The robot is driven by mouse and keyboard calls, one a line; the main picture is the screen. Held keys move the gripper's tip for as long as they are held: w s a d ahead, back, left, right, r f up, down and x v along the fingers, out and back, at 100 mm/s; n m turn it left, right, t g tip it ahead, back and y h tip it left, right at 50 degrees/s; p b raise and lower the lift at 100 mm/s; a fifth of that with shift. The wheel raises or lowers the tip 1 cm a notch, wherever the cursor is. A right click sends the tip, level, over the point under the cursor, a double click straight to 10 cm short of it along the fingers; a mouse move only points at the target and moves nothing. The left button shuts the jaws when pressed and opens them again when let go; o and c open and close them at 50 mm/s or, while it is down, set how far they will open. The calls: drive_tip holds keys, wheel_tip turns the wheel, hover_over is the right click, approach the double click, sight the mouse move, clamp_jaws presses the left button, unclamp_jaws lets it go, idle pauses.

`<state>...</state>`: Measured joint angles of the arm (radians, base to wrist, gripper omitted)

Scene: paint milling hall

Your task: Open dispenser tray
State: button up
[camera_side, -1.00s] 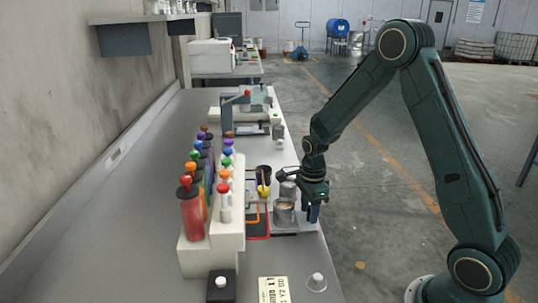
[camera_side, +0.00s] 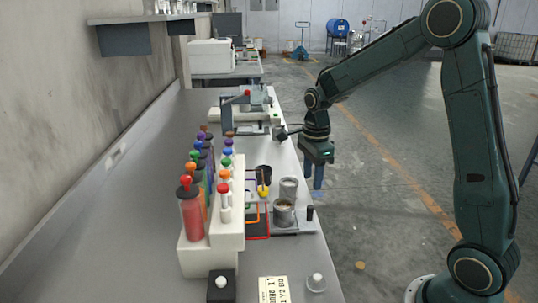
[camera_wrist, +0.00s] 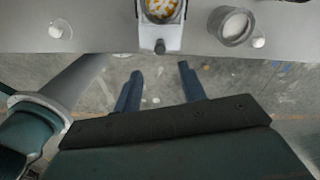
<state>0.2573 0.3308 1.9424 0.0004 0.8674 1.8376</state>
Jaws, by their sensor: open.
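The dispenser is a white stand (camera_side: 228,232) on the bench, holding rows of bottles with coloured round tops. Beside it, at the bench's right edge, a flat grey tray (camera_side: 296,227) carries a metal cup (camera_side: 284,213). A dark knob (camera_side: 310,213) stands at the tray's outer end. The wrist view shows the knob (camera_wrist: 160,46) and the cup (camera_wrist: 161,9) with yellow-white contents at the top. My gripper (camera_side: 314,187) points down, open and empty, off the bench edge and clear of the knob. Its blue fingers (camera_wrist: 158,78) are spread over the floor.
A second metal cup (camera_side: 289,187) stands behind the tray. Nearby are a black cup (camera_side: 264,176) and coloured frames (camera_side: 257,222). A grey device (camera_side: 245,112) stands farther along the bench. The floor to the right is open.

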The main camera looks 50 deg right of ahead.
drive_tip(key=shift+r, duration=1.2)
drive_tip(key=s+a+r+n+t, duration=0.3)
drive_tip(key=s+a+r+n, duration=0.4)
drive_tip(key=s+r+n, duration=0.4)
drive_tip(key=s+a+n+t, duration=0.2)
drive_tip(key=s+a+n, duration=0.1)
drive_tip(key=s+n, duration=0.7)
drive_tip(key=shift+s+a+f+n+t, duration=0.15)
drive_tip(key=shift+f+n+t, duration=0.2)
drive_tip(key=shift+n, duration=1.15)
